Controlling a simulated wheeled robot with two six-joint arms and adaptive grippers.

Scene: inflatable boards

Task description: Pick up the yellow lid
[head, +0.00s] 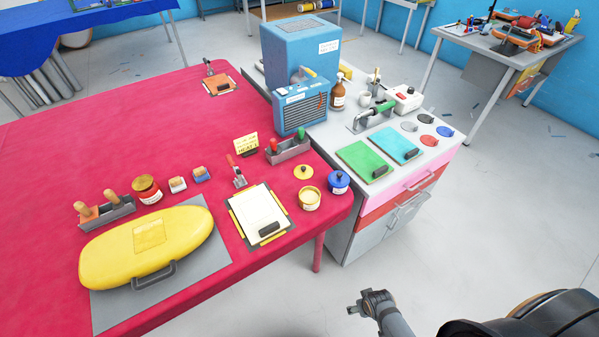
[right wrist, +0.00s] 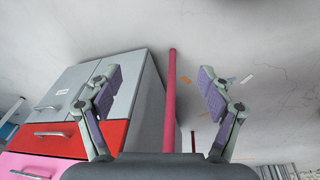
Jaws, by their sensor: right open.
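The yellow lid (head: 303,172) lies flat on the red tabletop (head: 50,150), near its right end in the head view. It is a small disc with a dark knob. An open yellow jar (head: 309,199) with pale contents stands just in front of it. A jar with a blue lid (head: 338,182) stands to its right. My right gripper (head: 358,302) is off the table, low and to the right of the lid. In the right wrist view it (right wrist: 160,90) is open and empty, with a table leg behind it. The lid is not in the right wrist view. My left gripper is not in view.
A clipboard (head: 243,205), a grey rack (head: 290,148) with coloured handles and a yellow sign (head: 246,145) surround the jars. A yellow inflatable board (head: 105,262) lies left. A grey drawer cabinet (head: 350,240) stands right of the table. The floor in front is clear.

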